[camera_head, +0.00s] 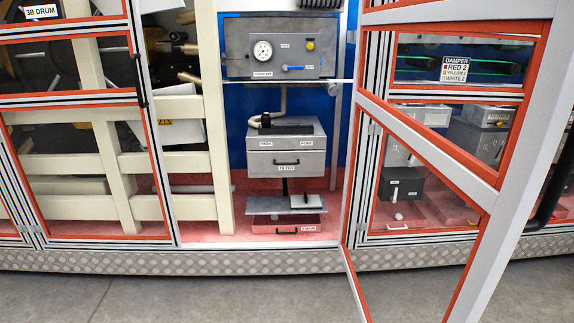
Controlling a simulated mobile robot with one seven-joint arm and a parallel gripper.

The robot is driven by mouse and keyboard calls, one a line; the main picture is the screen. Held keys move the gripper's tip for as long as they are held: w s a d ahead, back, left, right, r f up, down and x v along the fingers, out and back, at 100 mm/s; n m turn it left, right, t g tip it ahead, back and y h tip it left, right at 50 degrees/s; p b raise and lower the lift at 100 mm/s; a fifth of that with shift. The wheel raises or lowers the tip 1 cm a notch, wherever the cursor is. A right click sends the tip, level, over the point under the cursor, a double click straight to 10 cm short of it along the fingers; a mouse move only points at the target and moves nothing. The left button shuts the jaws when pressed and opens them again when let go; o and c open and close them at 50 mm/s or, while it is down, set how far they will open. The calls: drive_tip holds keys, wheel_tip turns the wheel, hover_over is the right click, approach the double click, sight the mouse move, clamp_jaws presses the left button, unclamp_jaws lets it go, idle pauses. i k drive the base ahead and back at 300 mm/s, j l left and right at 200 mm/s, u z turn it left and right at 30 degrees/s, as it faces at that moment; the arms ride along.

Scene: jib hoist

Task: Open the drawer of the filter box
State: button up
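The filter box (262,135) is a grey metal box in the middle of the open cabinet bay, in the head view. Its front face carries a drawer (262,165) with a dark bar handle (286,162) and a FILTER label (287,169) just below the handle. The drawer front looks flush, so it appears shut. Two small labels sit above the handle, and a black part with a pale bent pipe end (259,121) sits on top of the box. My gripper is not in view.
A framed door (430,147) stands swung open on the right, reaching toward me. A gauge panel (300,45) hangs above the box. Below it are a grey shelf (262,205) and a low red drawer (262,228). Cream rails (215,120) stand at the left. The floor (200,300) in front is clear.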

sight(292, 160)
drive_tip(key=i+j+z, duration=0.1)
drive_tip(key=i, duration=0.35)
drive_tip(key=i+j+z, duration=0.15)
drive_tip(key=i, duration=0.3)
drive_tip(key=i+j+z, duration=0.1)
drive_tip(key=i+j, duration=0.2)
drive_tip(key=i, duration=0.15)
drive_tip(key=i+j+z, duration=0.1)
drive_tip(key=i+j, duration=0.15)
drive_tip(key=i, duration=0.2)
drive_tip(key=i+j+z, duration=0.15)
drive_tip(key=i+j, duration=0.75)
